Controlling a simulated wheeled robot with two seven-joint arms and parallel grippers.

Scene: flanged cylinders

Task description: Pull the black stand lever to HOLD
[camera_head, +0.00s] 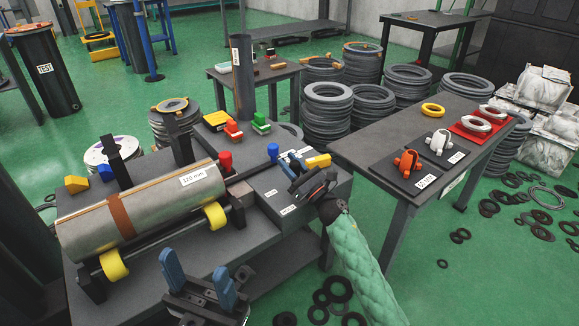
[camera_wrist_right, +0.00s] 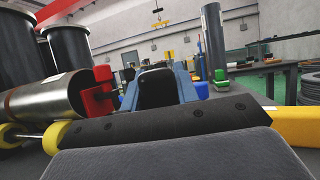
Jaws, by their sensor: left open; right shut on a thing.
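My right gripper (camera_head: 291,163) reaches in from the lower right over the grey control box (camera_head: 280,206) at the table's right end. In the right wrist view, its blue fingers (camera_wrist_right: 158,88) are shut on a black lever knob (camera_wrist_right: 156,90). The lever's shaft and the position it points to are hidden, and the box's small labels are too small to read. My left gripper (camera_head: 198,277) is open and empty at the front of the table, its two blue fingers apart.
A metal cylinder (camera_head: 150,208) marked 120 mm lies on yellow rollers (camera_head: 215,215) left of the box. A blue knob (camera_head: 273,152), yellow block (camera_head: 318,161) and red block (camera_head: 225,161) are near the right gripper. A side table (camera_head: 400,205) with coloured clamps stands at right.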

